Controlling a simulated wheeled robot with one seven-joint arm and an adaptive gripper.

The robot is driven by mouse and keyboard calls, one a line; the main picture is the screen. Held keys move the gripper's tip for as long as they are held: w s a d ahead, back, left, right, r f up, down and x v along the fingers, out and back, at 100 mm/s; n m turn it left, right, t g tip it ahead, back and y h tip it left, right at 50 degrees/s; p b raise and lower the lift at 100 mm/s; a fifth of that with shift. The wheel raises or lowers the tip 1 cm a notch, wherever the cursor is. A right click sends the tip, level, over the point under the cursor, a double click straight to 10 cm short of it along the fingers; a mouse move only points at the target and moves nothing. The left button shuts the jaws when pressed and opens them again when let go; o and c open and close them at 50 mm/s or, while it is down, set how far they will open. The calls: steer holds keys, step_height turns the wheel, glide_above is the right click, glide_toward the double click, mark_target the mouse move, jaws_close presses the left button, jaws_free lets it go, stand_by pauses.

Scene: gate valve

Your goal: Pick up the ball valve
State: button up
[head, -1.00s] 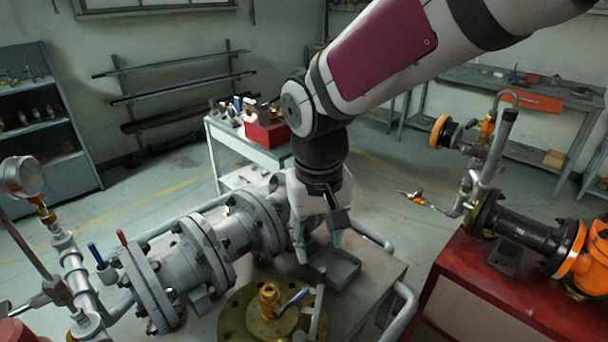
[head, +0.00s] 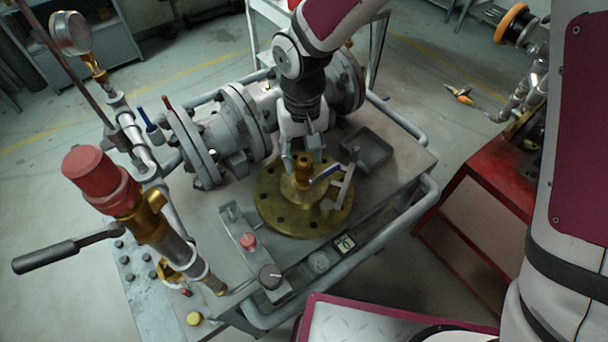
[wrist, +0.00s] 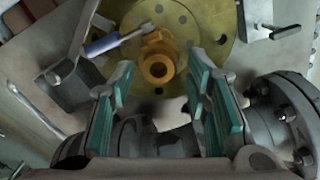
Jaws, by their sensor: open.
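The ball valve (head: 303,172) is a small brass body with a blue-sleeved lever. It stands on a round brass flange (head: 272,212) on the workbench. My gripper (head: 303,157) is open, pointing down just behind and over the valve in the head view. In the wrist view the brass valve body (wrist: 158,58) lies beyond the tips of my open gripper (wrist: 165,85), roughly centred between the green-padded fingers. Its lever (wrist: 112,42) points left. Nothing is between the fingers. In the head view the fingers partly overlap the valve, so the exact gap cannot be told.
A grey open tray (head: 366,147) lies right of the flange, with an upright grey clamp (head: 345,180) at the flange's right edge. A large flanged grey pipe (head: 225,135) runs behind. A red-capped fitting (head: 95,175) and a gauge (head: 70,33) rise at left.

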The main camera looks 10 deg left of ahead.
mark_target(304, 170)
steer(key=shift+s+d+f+p, duration=0.1)
steer(key=shift+f+p, duration=0.15)
steer(key=shift+f, duration=1.1)
steer(key=shift+s+d+f+p, duration=0.1)
steer(key=shift+f+p, duration=0.1)
steer(key=shift+f, duration=1.15)
jaws_close()
